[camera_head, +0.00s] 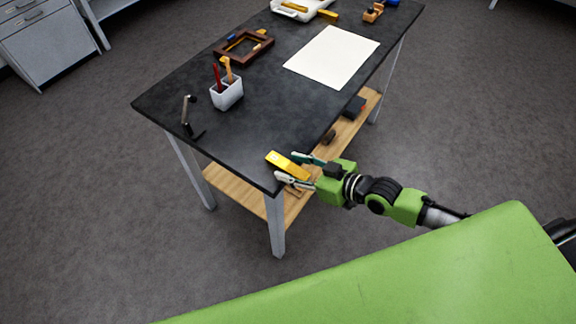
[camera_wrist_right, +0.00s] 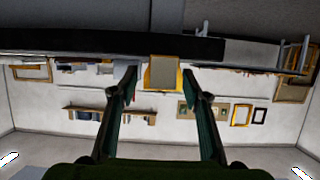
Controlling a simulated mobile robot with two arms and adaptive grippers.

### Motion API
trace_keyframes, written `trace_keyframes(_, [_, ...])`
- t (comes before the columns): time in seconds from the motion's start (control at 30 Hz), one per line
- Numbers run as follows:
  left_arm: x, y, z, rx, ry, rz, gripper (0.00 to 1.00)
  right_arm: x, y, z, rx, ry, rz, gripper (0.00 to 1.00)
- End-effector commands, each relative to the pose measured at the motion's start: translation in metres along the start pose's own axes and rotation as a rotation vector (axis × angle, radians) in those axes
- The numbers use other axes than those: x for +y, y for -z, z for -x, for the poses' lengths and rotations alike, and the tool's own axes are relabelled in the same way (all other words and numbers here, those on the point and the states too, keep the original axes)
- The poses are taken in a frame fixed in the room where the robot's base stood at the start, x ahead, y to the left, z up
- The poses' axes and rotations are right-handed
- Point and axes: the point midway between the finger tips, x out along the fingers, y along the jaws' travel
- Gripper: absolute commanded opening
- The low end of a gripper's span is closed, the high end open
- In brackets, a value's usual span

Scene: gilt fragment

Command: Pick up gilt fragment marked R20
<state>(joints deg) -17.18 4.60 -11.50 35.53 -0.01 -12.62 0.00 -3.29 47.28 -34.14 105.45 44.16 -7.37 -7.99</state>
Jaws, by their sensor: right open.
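A yellow gilt fragment (camera_head: 284,163), a bar-shaped piece, lies at the near corner of the dark table. No R20 mark can be read on it. My right gripper (camera_head: 296,167) is open at this corner, with one finger on each side of the fragment's near end. In the right wrist view, a gold-edged block (camera_wrist_right: 163,74) with a greyish face shows between the tips of my right gripper (camera_wrist_right: 160,80). A gap shows on its left; contact on its right cannot be told. My left gripper is not in view.
The dark table (camera_head: 250,125) holds a white cup (camera_head: 227,95) with tools, a small dark stand (camera_head: 189,118), a brown frame (camera_head: 244,47) with yellow pieces, and a white sheet (camera_head: 332,56). A white tray (camera_head: 295,10) stands at the back. A wooden shelf (camera_head: 235,195) runs below.

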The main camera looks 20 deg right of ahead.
Motion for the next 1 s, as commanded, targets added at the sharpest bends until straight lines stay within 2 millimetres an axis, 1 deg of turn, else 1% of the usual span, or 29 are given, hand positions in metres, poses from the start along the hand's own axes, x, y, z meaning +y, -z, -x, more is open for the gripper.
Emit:
trace_keyframes(0.03, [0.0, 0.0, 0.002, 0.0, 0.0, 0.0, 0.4, 0.0, 0.001, -0.007, 0.002, -0.001, -0.002, 0.43])
trace_keyframes(0.13, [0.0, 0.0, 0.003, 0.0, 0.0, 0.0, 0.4, 0.0, 0.001, -0.015, 0.001, 0.0, -0.001, 0.43])
trace_keyframes(0.4, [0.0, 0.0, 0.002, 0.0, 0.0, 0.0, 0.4, -0.001, 0.0, -0.018, 0.0, 0.0, 0.0, 0.43])
trace_keyframes(0.43, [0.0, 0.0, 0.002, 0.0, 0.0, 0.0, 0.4, -0.001, 0.0, -0.018, 0.0, 0.0, 0.0, 0.4])
trace_keyframes(0.47, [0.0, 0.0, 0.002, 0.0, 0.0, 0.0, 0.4, -0.001, 0.0, -0.018, 0.0, 0.0, 0.0, 0.33])
trace_keyframes(0.5, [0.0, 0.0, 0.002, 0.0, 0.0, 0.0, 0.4, -0.001, 0.0, -0.018, 0.0, 0.0, 0.0, 0.22])
trace_keyframes(0.57, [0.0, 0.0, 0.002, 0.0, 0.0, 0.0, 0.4, -0.001, 0.0, -0.018, 0.0, 0.0, 0.0, 0.07])
trace_keyframes(0.6, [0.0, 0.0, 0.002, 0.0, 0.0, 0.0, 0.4, -0.001, 0.0, -0.018, 0.0, 0.0, 0.0, 0.02])
trace_keyframes(0.87, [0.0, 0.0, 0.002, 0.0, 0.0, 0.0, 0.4, -0.001, 0.0, -0.018, 0.0, 0.0, 0.0, 0.02])
trace_keyframes(1.0, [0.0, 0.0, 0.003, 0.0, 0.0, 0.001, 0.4, -0.001, 0.003, -0.017, 0.001, 0.0, -0.001, 0.02])
